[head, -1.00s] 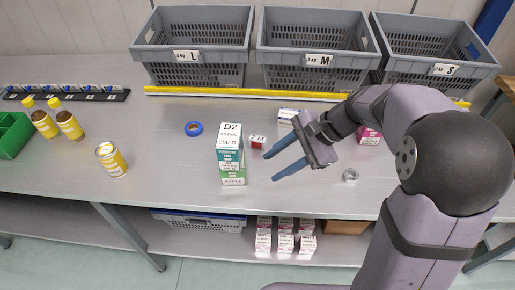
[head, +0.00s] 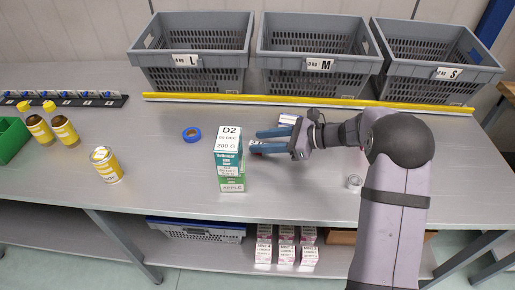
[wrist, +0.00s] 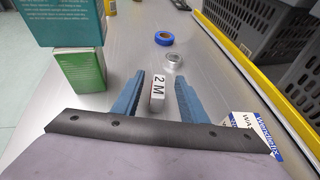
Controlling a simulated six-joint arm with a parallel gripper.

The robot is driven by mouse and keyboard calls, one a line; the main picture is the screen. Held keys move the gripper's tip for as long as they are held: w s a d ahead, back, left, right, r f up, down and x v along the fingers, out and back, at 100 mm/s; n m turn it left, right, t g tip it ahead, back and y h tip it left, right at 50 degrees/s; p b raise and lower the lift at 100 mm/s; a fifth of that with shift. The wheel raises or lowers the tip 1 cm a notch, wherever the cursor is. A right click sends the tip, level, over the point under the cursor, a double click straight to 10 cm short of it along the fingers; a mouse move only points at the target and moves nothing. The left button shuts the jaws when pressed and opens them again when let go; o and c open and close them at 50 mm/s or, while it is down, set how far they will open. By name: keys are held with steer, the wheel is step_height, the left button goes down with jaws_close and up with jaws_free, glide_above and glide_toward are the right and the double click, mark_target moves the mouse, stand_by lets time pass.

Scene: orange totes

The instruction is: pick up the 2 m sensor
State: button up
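The 2 m sensor (wrist: 157,90) is a small block with a white "2 M" label and red sides, lying on the table in the wrist view. In the head view it is mostly hidden behind my gripper's fingers and the D2 box. My gripper (head: 266,140) is low over the table, its two blue fingers pointing left. In the wrist view my gripper (wrist: 158,92) is open, with one finger on each side of the sensor. I see a gap at the right finger; I cannot tell whether the left finger touches it.
The stacked D2 box (head: 228,150) and green box (head: 232,183) stand close by the fingers. A white-blue box (wrist: 258,135) lies beside the right finger. Blue tape (head: 191,134) and a can (head: 106,165) are farther left. Grey totes (head: 195,75) line the back behind a yellow strip.

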mark_target(245, 151)
steer(key=shift+f+p+x, duration=0.2)
steer(key=shift+p+x, duration=0.25)
steer(key=shift+x, duration=1.25)
steer(key=shift+f+p+x, duration=0.15)
steer(key=shift+p+x, duration=0.25)
steer(key=shift+x, duration=1.3)
steer(key=shift+d, duration=0.15)
jaws_close()
